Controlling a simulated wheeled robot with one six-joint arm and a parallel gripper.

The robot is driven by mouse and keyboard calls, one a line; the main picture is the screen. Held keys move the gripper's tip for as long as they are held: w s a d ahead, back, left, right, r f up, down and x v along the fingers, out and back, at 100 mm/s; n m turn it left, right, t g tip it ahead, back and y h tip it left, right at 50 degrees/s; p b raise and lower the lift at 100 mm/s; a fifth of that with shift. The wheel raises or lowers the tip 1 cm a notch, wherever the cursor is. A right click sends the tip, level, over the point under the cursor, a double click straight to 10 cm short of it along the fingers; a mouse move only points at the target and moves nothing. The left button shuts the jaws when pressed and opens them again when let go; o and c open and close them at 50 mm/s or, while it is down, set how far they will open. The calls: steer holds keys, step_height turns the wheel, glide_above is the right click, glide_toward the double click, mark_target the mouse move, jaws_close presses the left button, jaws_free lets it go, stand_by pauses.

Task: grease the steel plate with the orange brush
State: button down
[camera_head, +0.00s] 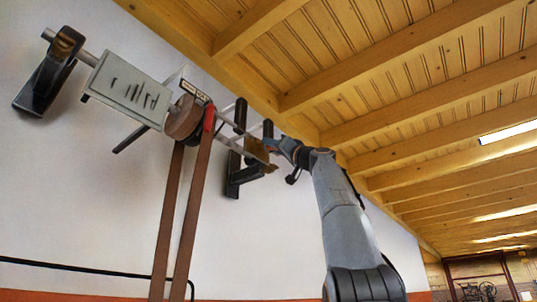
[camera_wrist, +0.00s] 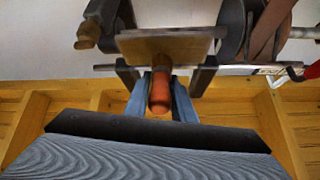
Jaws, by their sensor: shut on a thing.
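My gripper (camera_head: 274,146) is at the end of my raised arm, by the line shaft on the wall. In the wrist view its two blue-grey fingers are shut on the orange brush (camera_wrist: 160,93), whose rounded orange handle end shows between them. A flat brown piece (camera_wrist: 165,43) lies beyond the handle; I cannot tell whether it is part of the brush. A grey metal plate with dark streaks (camera_head: 131,88), likely the steel plate, is at the upper left in the head view, well apart from my gripper. I cannot make it out in the wrist view.
A brown pulley (camera_head: 184,118) with two long hanging belts (camera_head: 166,226) and a red part (camera_head: 209,117) stands between the plate and my gripper. Dark wall brackets (camera_head: 243,174) are close to my gripper. Wooden ceiling beams (camera_head: 400,55) run overhead.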

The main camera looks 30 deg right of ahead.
steer(key=shift+a, duration=0.2)
steer(key=a+b, duration=0.1)
steer(key=s+a+b, duration=0.1)
steer(key=a, duration=0.1)
steer(key=shift+s+a+b, duration=0.1)
steer(key=shift+a+b, duration=0.15)
steer(key=shift+b, duration=0.1)
steer(key=s+d+b, duration=0.2)
steer(key=s, duration=0.3)
steer(key=shift+s, duration=0.35)
steer(key=shift+s, duration=0.1)
stand_by(0.4)
steer(key=s, duration=0.1)
steer(key=s+d+b, duration=0.1)
steer(key=shift+s, duration=0.3)
